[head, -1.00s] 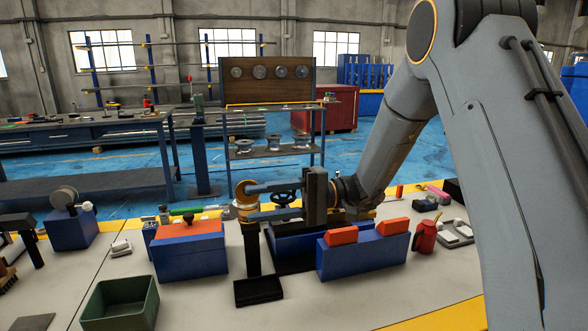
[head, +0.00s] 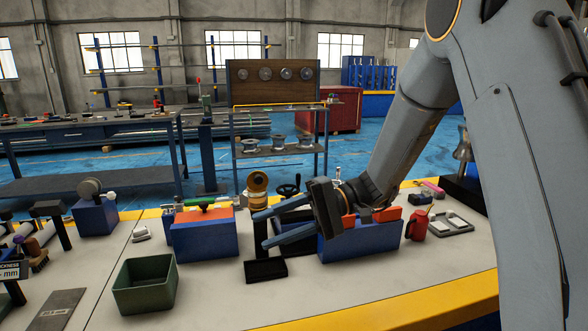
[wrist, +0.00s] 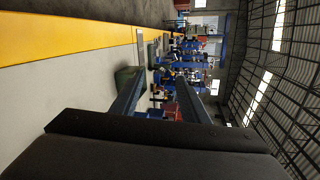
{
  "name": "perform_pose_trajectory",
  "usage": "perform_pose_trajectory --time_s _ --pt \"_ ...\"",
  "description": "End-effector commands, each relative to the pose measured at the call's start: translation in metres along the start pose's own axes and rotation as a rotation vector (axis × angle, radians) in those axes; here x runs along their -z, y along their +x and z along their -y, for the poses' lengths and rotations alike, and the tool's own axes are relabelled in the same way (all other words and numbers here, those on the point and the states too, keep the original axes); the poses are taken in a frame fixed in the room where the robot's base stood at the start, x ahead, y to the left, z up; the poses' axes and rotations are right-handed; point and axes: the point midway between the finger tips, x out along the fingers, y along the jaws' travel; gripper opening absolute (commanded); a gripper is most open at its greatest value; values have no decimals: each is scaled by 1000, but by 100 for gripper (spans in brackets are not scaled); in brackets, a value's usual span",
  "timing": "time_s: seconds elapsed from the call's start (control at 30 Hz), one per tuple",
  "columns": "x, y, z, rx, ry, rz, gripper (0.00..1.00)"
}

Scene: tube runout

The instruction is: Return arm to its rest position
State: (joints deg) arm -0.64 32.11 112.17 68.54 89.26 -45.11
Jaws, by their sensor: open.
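My gripper (head: 262,228) is open and empty in the head view, its two blue fingers pointing left above the bench. Behind the finger tips stands a black post topped by a brass-coloured round piece (head: 258,183), apart from the fingers as far as I can tell. My gripper partly covers a blue block with orange pads (head: 352,240). In the wrist view the two fingers (wrist: 158,98) are spread, with nothing held between them.
A green bin (head: 145,287) stands at the front left of the workbench (head: 215,290). The front right bench surface is clear.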

Motion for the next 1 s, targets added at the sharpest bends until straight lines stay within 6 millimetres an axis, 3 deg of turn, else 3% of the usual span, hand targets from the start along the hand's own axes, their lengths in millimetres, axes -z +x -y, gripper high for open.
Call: perform_pose_trajectory --time_s 0.23,0.37,0.5,0.6,0.8,1.0 --pt "-56 -6 -38 -280 127 11 41" --pt "-96 -22 -68 -497 194 -10 41" --pt "-151 -62 -106 -809 242 -83 41" --pt "-182 -97 -126 -1011 230 -162 41" --pt "-209 -143 -140 -1241 147 -299 41" --pt "-214 -154 -141 -1298 107 -343 41"
